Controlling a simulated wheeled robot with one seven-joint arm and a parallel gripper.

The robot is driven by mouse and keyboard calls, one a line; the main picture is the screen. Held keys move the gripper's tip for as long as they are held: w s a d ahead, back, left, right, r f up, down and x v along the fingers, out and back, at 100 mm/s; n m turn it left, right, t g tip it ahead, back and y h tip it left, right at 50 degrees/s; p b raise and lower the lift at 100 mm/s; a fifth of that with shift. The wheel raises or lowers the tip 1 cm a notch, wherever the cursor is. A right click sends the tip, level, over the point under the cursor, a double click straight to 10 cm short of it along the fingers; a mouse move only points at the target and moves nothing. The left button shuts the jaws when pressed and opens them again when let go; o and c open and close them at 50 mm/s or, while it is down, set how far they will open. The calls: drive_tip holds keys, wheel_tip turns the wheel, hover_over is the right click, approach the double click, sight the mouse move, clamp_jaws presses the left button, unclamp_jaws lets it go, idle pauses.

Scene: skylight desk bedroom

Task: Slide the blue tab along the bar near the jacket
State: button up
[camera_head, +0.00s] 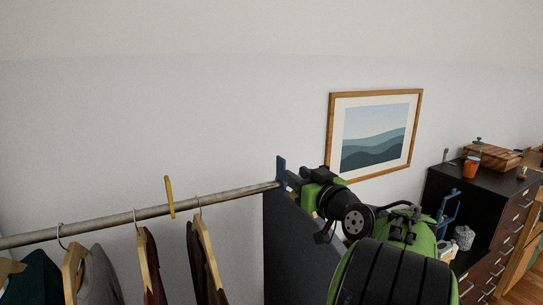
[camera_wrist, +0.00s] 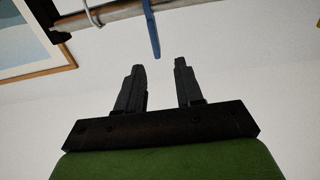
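The blue tab (camera_head: 281,169) stands upright on the metal bar (camera_head: 105,221), at the bar's right end by a dark panel. In the wrist view the blue tab (camera_wrist: 152,32) hangs from the bar (camera_wrist: 110,14), with its free end just ahead of the gap between my fingertips. My gripper (camera_head: 288,180) is open and empty, just right of the tab; its two black fingers also show in the wrist view (camera_wrist: 159,65). I cannot tell whether a finger touches the tab. Several garments hang from the bar on the left, including a dark one (camera_head: 198,265); which is the jacket is unclear.
A yellow tab (camera_head: 169,197) stands on the bar between hanger hooks. The dark panel (camera_head: 285,245) stands below the bar's right end. A framed picture (camera_head: 374,130) hangs on the wall. A dark drawer cabinet (camera_head: 480,195) stands at right. The bar between the tabs holds one hook.

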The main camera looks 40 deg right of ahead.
sight(277, 161)
drive_tip(key=p+x, duration=0.4)
drive_tip(key=x, duration=0.7)
drive_tip(key=shift+d, duration=0.2)
drive_tip(key=shift+w+d+f, duration=0.1)
drive_tip(key=shift+w+d, duration=0.05)
drive_tip(key=shift+w, duration=0.1)
drive_tip(key=shift+s, duration=0.1)
clamp_jaws()
